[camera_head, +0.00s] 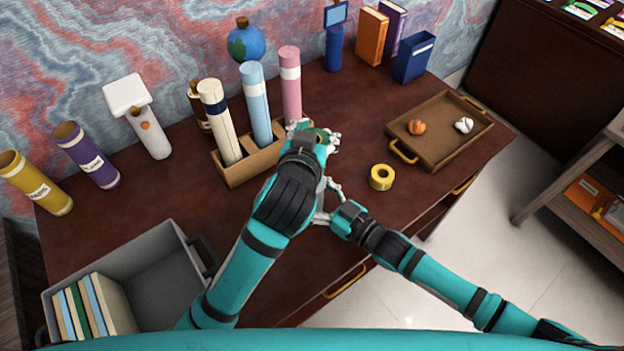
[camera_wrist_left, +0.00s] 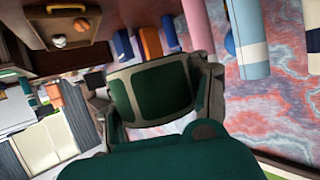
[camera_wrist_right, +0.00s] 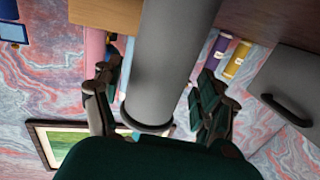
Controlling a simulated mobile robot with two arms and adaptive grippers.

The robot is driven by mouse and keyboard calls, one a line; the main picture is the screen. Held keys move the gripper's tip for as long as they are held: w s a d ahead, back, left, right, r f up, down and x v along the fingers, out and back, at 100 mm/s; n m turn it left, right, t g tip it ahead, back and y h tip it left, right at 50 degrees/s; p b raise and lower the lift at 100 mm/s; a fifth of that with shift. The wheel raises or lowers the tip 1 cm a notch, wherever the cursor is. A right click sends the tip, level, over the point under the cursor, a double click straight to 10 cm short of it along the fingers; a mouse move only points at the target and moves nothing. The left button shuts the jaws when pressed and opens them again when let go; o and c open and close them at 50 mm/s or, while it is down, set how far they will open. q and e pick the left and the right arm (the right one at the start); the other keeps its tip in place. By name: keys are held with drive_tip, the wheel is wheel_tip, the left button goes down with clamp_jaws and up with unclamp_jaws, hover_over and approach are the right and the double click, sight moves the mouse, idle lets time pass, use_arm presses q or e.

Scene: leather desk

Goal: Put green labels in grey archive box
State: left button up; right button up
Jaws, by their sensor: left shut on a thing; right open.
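My left gripper (camera_head: 317,135) is shut on a small green thing, seemingly the roll of green labels (camera_head: 321,133), at the right end of the tube rack. The fingers hide most of it. In the left wrist view the fingers show close up and the roll is not clear.
A wooden rack (camera_head: 236,174) with cream, blue and pink tubes stands behind the grippers. A yellow roll (camera_head: 382,177) lies to their right, before a wooden tray (camera_head: 450,150) with two crumpled balls. Desk between rack and box is clear.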

idle(0.5)
use_arm(q)
wheel_tip(320, 180, down, 9)
drive_tip(key=shift+f+p, duration=0.2)
drive_tip(key=shift+p, duration=0.15)
drive_tip(key=shift+f, duration=0.1)
drive_tip(key=shift+f, duration=0.1)
drive_tip(key=shift+s+f+b, duration=0.2)
drive_tip(key=shift+f+b, duration=0.25)
drive_tip(key=shift+f, duration=0.25)
drive_tip(key=o, duration=1.3)
drive_tip(key=shift+f, duration=0.2)
drive_tip(key=shift+o, duration=0.7)
drive_tip(key=shift+w+r, duration=0.1)
drive_tip(key=shift+r, duration=0.1)
drive_tip(key=shift+r, duration=0.1)
